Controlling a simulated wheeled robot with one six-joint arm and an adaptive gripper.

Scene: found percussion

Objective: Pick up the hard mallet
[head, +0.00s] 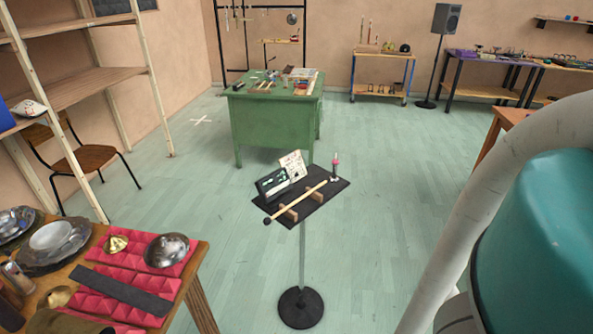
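A mallet (311,192) with a pale wooden shaft and a small dark head lies on a black stand top (331,193) in the middle of the view. It rests across two small wooden blocks, with its head at the lower left, sticking out near the tray's edge. I cannot tell from its look whether its head is hard. My gripper is not in view; only part of my arm shows at the right, well apart from the stand.
A small dark device (272,184), a white card (293,164) and a pink-topped upright item (335,166) share the stand top. A wooden table (198,287) with metal bowls stands at lower left. A green desk (262,131) stands behind. The floor around the stand is clear.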

